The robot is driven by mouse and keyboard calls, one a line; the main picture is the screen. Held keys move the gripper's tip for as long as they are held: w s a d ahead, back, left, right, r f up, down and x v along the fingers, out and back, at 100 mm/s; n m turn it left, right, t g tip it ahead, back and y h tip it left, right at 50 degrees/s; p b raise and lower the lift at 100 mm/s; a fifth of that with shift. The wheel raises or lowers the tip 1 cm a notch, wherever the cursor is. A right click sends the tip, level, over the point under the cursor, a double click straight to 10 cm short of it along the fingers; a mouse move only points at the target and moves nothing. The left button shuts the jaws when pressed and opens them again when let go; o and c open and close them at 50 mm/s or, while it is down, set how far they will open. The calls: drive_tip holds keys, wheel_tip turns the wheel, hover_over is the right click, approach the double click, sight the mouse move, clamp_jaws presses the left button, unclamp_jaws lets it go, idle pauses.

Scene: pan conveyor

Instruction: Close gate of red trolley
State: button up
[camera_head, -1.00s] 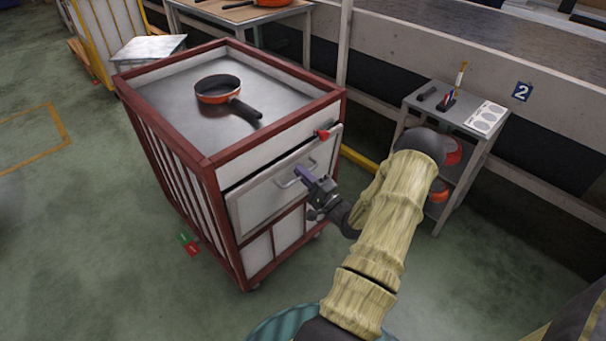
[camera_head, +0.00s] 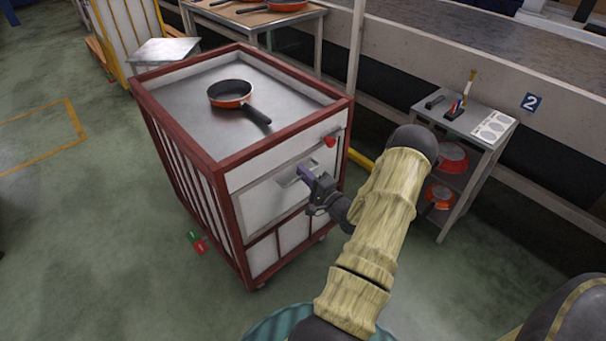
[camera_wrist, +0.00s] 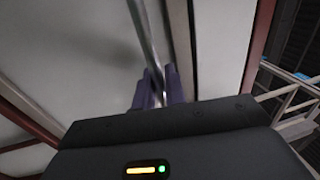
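The red trolley (camera_head: 222,160) has a red frame, white panels and a grey top. Its white gate (camera_head: 262,203) is on the front side facing me and looks about level with the frame. A red latch (camera_head: 330,142) sits above the gate near its right end. My gripper (camera_head: 304,174) is at the gate's metal handle (camera_head: 287,183). In the wrist view the two purple fingers (camera_wrist: 159,88) stand close on either side of the handle bar (camera_wrist: 146,35), shut on it. The fingers hide part of the bar.
An orange pan (camera_head: 231,93) lies on the trolley top. A grey side stand (camera_head: 485,142) with red pans below is at the right, by the conveyor wall (camera_head: 480,75). A table with pans (camera_head: 262,17) is behind. The floor left of the trolley is mostly clear.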

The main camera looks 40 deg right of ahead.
drive_tip(key=o, duration=0.3)
drive_tip(key=shift+w, duration=0.15)
drive_tip(key=s+f+p, duration=0.2)
drive_tip(key=s+f, duration=0.1)
drive_tip(key=s, duration=1.4)
drive_tip(key=shift+s, duration=0.15)
drive_tip(key=shift+a, duration=0.1)
